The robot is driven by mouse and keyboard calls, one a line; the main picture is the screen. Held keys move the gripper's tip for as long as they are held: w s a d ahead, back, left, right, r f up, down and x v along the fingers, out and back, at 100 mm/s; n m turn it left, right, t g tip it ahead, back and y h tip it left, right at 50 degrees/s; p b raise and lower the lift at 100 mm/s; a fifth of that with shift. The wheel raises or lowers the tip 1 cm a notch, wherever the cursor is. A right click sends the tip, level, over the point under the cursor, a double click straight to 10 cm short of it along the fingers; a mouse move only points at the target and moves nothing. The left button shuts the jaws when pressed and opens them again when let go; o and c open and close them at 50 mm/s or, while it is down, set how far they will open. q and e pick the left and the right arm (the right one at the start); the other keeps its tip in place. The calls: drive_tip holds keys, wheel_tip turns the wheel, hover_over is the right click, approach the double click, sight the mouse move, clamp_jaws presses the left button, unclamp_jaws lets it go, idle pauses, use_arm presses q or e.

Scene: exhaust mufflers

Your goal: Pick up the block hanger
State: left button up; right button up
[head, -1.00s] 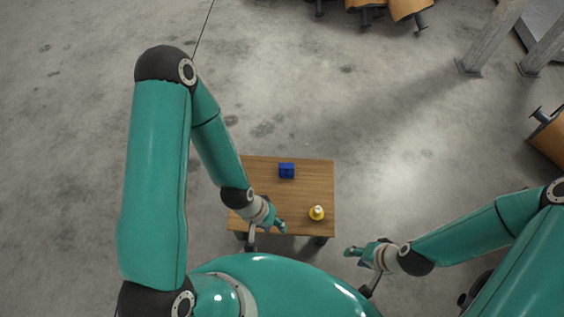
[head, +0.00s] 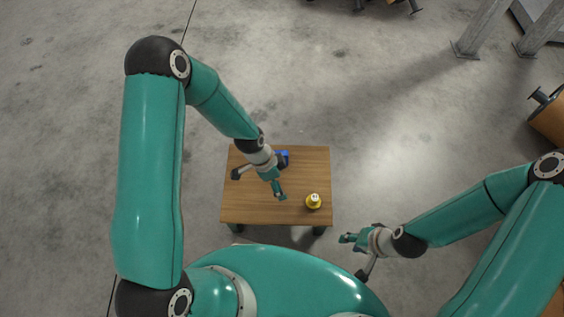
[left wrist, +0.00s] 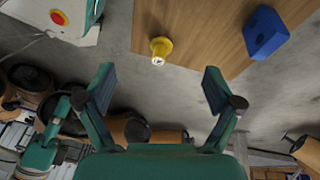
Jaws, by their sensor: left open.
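A blue block (head: 283,154) lies on the wooden table (head: 235,205), partly hidden behind my left wrist. It shows whole in the left wrist view (left wrist: 266,33), at the upper right. A small yellow piece with a pale top (head: 313,202) stands near the table's right front corner; it also shows in the left wrist view (left wrist: 161,49). I cannot tell for certain which is the block hanger. My left gripper (head: 280,192) is over the table, left of the yellow piece, with its fingers spread and empty in the left wrist view (left wrist: 158,76). My right gripper (head: 346,238) is off the table, at its front right.
The table is otherwise bare. Concrete floor surrounds it. A brown muffler (head: 550,122) lies at the right edge, and metal posts (head: 485,25) stand at the upper right. My own base fills the bottom of the head view.

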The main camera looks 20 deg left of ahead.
use_arm(q)
drive_tip(key=w+a+f+m+y+b, duration=0.15)
drive_tip(key=w+m+b, duration=0.25)
drive_tip(key=w+m, duration=0.65)
wheel_tip(320, 180, up, 2)
drive_tip(key=r+m+y+b, duration=0.1)
drive_tip(key=m+y+b, duration=0.1)
drive_tip(key=m, duration=0.7)
hover_over(279, 151)
drive_tip(key=s, duration=0.1)
wheel_tip(279, 151, down, 12)
drive_tip(key=b, duration=0.4)
drive_tip(key=shift+d+r, duration=0.1)
drive_tip(key=shift+r, duration=0.1)
drive_tip(key=f+b, duration=0.1)
drive_tip(key=f, duration=0.2)
drive_tip(key=f+b, duration=0.1)
drive_tip(key=f, duration=0.1)
drive_tip(key=shift+w+d+b, duration=0.25)
drive_tip(key=shift+w+b, duration=0.05)
drive_tip(key=shift+w, duration=0.05)
drive_tip(key=c, duration=1.3)
